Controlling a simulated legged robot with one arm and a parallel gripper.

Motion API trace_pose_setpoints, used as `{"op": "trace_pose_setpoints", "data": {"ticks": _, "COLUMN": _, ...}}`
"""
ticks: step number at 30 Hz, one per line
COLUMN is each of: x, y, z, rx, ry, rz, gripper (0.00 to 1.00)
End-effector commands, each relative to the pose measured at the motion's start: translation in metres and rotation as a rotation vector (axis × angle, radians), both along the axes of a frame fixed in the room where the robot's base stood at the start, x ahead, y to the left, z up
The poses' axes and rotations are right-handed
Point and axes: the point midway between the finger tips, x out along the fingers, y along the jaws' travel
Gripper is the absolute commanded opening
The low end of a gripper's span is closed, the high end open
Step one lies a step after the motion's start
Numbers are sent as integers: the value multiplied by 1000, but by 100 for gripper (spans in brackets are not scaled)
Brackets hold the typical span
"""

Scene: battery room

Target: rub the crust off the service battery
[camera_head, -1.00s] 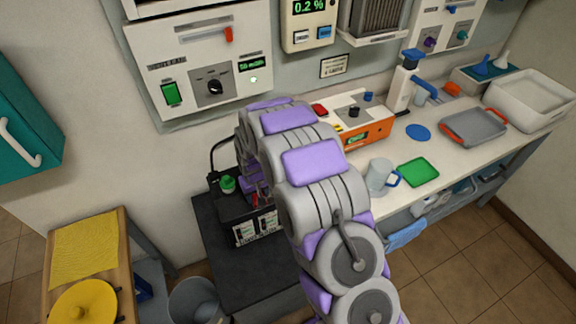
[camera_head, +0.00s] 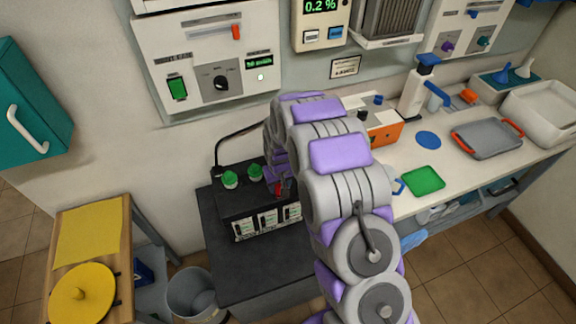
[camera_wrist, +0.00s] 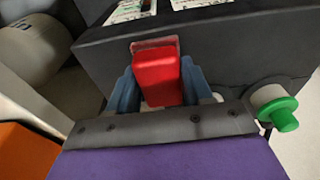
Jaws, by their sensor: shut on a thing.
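The service battery is a black box (camera_head: 232,207) with white labels on its front and green caps on top. It stands on a dark low stand against the wall. Its black side also shows in the wrist view (camera_wrist: 205,48). My gripper (camera_wrist: 158,85) is shut on a small red block (camera_wrist: 158,78), right against the battery. I cannot tell whether the block is a tool or a part of the battery. A green cap (camera_wrist: 283,117) shows to the right in the wrist view. My arm hides the battery's right end in the head view. I cannot make out any crust.
The dark stand (camera_head: 255,268) has bare room in front of the battery. A grey bin (camera_head: 192,293) and a wooden table with a yellow cloth (camera_head: 90,230) are left. The right bench holds an orange box (camera_head: 388,135), a green tray (camera_head: 423,180) and a grey tray (camera_head: 487,140).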

Motion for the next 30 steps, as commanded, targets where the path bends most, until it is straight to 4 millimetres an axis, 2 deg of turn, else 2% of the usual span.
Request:
{"op": "trace_pose_setpoints", "data": {"ticks": 5, "x": 1, "y": -5, "z": 5, "rx": 2, "ry": 1, "rz": 1, "gripper": 17}}
{"op": "trace_pose_setpoints", "data": {"ticks": 8, "x": 1, "y": -6, "z": 28, "rx": 4, "ry": -5, "rz": -1, "gripper": 17}}
{"op": "trace_pose_setpoints", "data": {"ticks": 24, "x": -1, "y": -9, "z": 74, "rx": 2, "ry": -2, "rz": -4, "gripper": 17}}
{"op": "trace_pose_setpoints", "data": {"ticks": 30, "x": -2, "y": -11, "z": 83, "rx": 3, "ry": -2, "rz": -5, "gripper": 17}}
